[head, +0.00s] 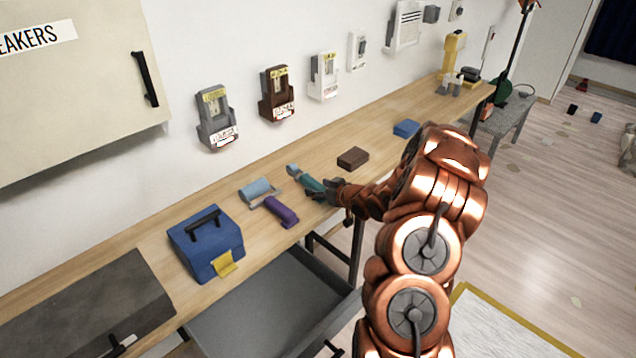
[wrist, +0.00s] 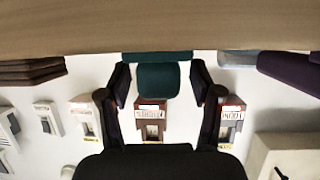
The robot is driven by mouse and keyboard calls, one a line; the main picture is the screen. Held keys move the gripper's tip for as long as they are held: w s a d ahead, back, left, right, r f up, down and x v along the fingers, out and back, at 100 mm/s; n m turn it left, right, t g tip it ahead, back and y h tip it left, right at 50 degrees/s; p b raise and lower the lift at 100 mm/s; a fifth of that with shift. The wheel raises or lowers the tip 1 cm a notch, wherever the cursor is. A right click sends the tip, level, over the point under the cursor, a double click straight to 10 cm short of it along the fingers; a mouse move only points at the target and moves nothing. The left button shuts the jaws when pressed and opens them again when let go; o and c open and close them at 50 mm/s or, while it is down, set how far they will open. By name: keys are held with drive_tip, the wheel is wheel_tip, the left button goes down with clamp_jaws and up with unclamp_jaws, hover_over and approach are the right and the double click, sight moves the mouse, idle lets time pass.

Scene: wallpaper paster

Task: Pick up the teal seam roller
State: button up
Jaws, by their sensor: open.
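The teal seam roller (head: 312,185) lies on the wooden bench, its small light blue roller end pointing toward the wall. My gripper (head: 334,191) is low over the bench at the near end of its teal handle. In the wrist view, which is upside down, the teal handle (wrist: 158,80) shows between the two dark fingertips of my open gripper (wrist: 160,84), with slight gaps on both sides. The roller's head is hidden there. I cannot tell whether any finger touches the handle.
A purple-handled roller (head: 280,211) lies close to the left. A brown block (head: 353,158) and a blue block (head: 406,128) lie to the right. A blue toolbox (head: 206,245) stands at left. An open grey drawer (head: 270,310) juts out below the bench (head: 150,245).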

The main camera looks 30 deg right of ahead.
drive_tip(key=shift+x, duration=1.1)
drive_tip(key=shift+d+r, duration=0.1)
drive_tip(key=shift+c, duration=0.4)
clamp_jaws()
